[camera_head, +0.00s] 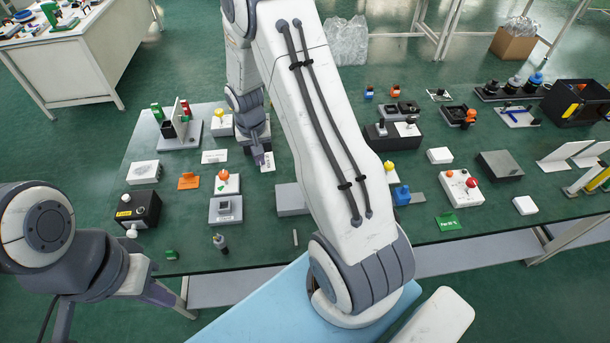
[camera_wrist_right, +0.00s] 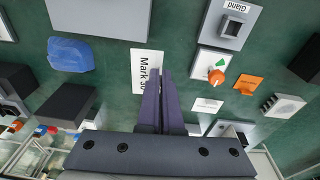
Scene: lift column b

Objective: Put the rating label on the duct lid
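A white label marked "Mark 3…" (camera_head: 268,162) is at my right gripper (camera_head: 259,157); its last characters are hidden. I take it as the rating label. In the right wrist view the label (camera_wrist_right: 143,72) lies beside and partly behind the purple fingers (camera_wrist_right: 160,76). The fingers are close together; whether they pinch the label is unclear. A plain grey slab (camera_head: 291,199), possibly the duct lid, lies nearer the front; it also shows in the right wrist view (camera_wrist_right: 98,14). My left gripper (camera_head: 166,297) is low at the table's front left, its fingers barely distinguishable.
A blank-looking white card (camera_head: 214,156), an orange tag (camera_head: 188,181) and a white base with an orange knob (camera_head: 227,183) lie left of the label. A grey "Gland" block (camera_head: 226,209) is nearby. My right arm hides the table's middle.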

